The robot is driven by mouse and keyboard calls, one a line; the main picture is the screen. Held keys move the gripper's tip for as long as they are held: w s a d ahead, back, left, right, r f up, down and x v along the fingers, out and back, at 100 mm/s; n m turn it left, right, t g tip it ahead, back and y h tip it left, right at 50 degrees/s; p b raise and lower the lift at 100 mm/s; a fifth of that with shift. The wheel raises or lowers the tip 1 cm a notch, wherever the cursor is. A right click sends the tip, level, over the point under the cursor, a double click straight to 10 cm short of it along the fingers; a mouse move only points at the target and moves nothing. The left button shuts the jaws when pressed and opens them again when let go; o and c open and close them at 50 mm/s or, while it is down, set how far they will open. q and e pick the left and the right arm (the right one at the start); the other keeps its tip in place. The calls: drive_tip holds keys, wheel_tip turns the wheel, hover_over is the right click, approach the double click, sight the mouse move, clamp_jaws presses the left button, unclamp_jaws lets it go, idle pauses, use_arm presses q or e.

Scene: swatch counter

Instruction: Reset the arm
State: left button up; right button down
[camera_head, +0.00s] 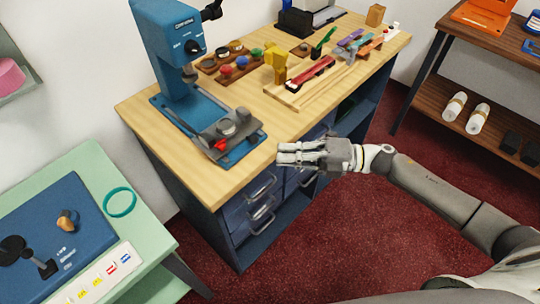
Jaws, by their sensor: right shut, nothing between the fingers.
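My right gripper (286,153) is at the front edge of the wooden counter (177,141), in front of the blue drawers. Its fingers point left and are closed together with nothing between them. My right arm (430,187) reaches in from the lower right, over the red floor. My left gripper and left arm are out of view.
A blue press (165,45) with a grey and red piece on its base stands left of my gripper. Wooden trays of coloured pieces (315,80) lie behind. A green table (150,208) is at lower left. A dark-framed shelf (436,93) stands right. Red floor is open.

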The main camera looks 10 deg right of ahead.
drive_tip(key=w+a+r+m+t+h, duration=0.1)
drive_tip(key=w+m+t+h, duration=0.4)
drive_tip(key=m+t, duration=0.5)
drive_tip(key=s+d+f+m+g+h, duration=0.1)
drive_tip(key=d+f+m+h, duration=0.2)
drive_tip(key=m+h, duration=0.3)
drive_tip(key=s+d+f+m+h, duration=0.2)
drive_tip(key=d+f+m+h, duration=0.15)
drive_tip(key=m, duration=0.35)
drive_tip(key=s+f+m+g+h, duration=0.1)
drive_tip(key=s+f+m+g, duration=0.25)
drive_tip(key=s, duration=0.35)
drive_tip(key=s+d+f+m+g+h, duration=0.15)
drive_tip(key=s+g, duration=0.25)
drive_tip(key=s, duration=0.4)
drive_tip(key=s+f+m+g, duration=0.3)
drive_tip(key=s+f, duration=0.1)
drive_tip(key=s, duration=0.3)
wheel_tip(320, 180, down, 25)
drive_tip(key=s+g, duration=0.2)
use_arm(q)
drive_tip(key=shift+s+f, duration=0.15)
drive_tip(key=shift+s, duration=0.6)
use_arm(e)
drive_tip(key=s+d+f, duration=0.2)
drive_tip(key=s+f, duration=1.4)
drive_tip(key=shift+s+d+f+n+g, duration=0.25)
drive_tip(key=shift+s+d+n+g, duration=0.05)
drive_tip(key=shift+n+g, duration=0.1)
